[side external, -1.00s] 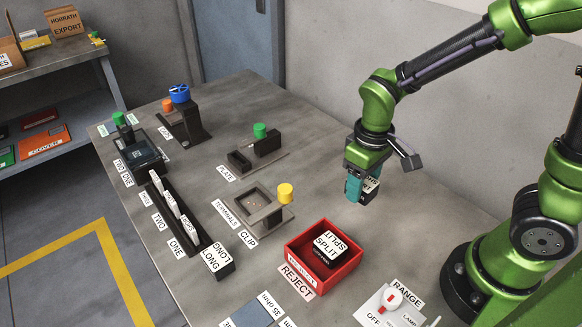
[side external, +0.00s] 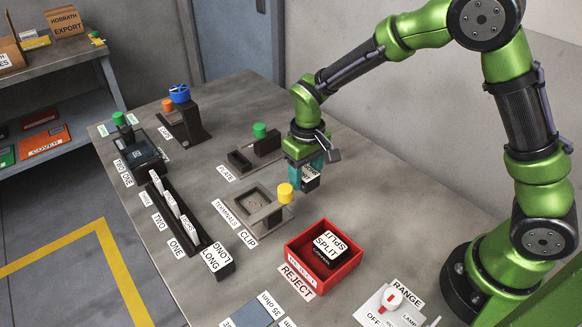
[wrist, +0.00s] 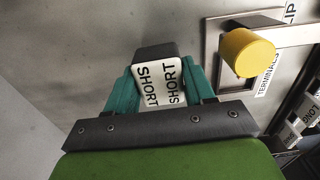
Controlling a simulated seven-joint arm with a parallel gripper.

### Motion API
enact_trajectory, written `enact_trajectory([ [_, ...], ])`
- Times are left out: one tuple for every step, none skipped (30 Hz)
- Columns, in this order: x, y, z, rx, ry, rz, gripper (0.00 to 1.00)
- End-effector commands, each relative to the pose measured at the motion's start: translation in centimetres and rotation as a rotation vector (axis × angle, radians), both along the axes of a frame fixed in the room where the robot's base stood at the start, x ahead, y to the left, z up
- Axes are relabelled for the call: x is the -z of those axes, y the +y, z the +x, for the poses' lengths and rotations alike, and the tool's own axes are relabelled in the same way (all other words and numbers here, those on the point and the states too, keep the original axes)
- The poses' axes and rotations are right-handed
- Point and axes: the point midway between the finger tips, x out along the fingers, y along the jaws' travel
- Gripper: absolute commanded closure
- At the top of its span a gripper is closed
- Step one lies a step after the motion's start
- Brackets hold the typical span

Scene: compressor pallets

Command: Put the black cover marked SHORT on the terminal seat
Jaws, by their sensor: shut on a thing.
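My gripper (side external: 303,173) is shut on the black cover (side external: 313,178). The cover's white SHORT label (wrist: 165,82) shows between the teal fingers in the wrist view, and part of its dark body shows beyond them. The cover is held above the table, to the upper right of the terminal seat. The terminal seat (side external: 241,217) is a grey-brown frame with a recess, behind the TERMINALS and CLIP labels. A yellow knob (side external: 285,193) stands at its right side; in the wrist view the knob (wrist: 247,52) is right of the held cover.
A red REJECT tray (side external: 290,262) holds a black cover marked SPLIT (side external: 328,248). A black cover marked LONG (side external: 218,262) lies at the front. The plate fixture with a green knob (side external: 260,131) stands behind the seat. The RANGE switch box (side external: 390,303) is at front right.

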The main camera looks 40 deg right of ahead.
Motion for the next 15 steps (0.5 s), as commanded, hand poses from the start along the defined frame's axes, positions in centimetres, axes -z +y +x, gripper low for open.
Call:
enact_trajectory([
  [0.0, 0.0, 0.3, 0.0, 0.0, 0.0, 0.78],
  [0.1, 0.1, 0.5, 0.0, 0.0, 0.0, 0.78],
  [0.1, 0.2, 0.8, 0.0, 0.0, 0.0, 0.78],
  [0.3, 0.2, 1.0, 0.0, 0.001, 0.0, 0.78],
  [0.9, 0.2, 0.9, 0.0, 0.005, -0.001, 0.78],
  [1.6, 0.2, 0.8, 0.001, 0.005, -0.001, 0.78],
  [2.1, 0.2, 0.8, 0.001, 0.006, -0.001, 0.78],
  [2.6, 0.2, 0.8, 0.001, 0.006, -0.001, 0.78],
  [3.1, 0.2, 0.8, 0.0, 0.004, -0.001, 0.78],
  [3.4, 0.2, 0.8, 0.0, 0.003, -0.001, 0.78],
  [3.6, 0.2, 0.8, 0.0, 0.003, 0.0, 0.78],
  [3.7, 0.2, 0.8, 0.0, 0.001, 0.0, 0.78],
  [3.7, 0.2, 0.9, 0.0, 0.001, 0.0, 0.78],
  [3.6, 0.2, 0.9, 0.0, 0.0, 0.001, 0.78],
  [3.6, 0.2, 0.9, 0.0, 0.0, 0.001, 0.78],
])
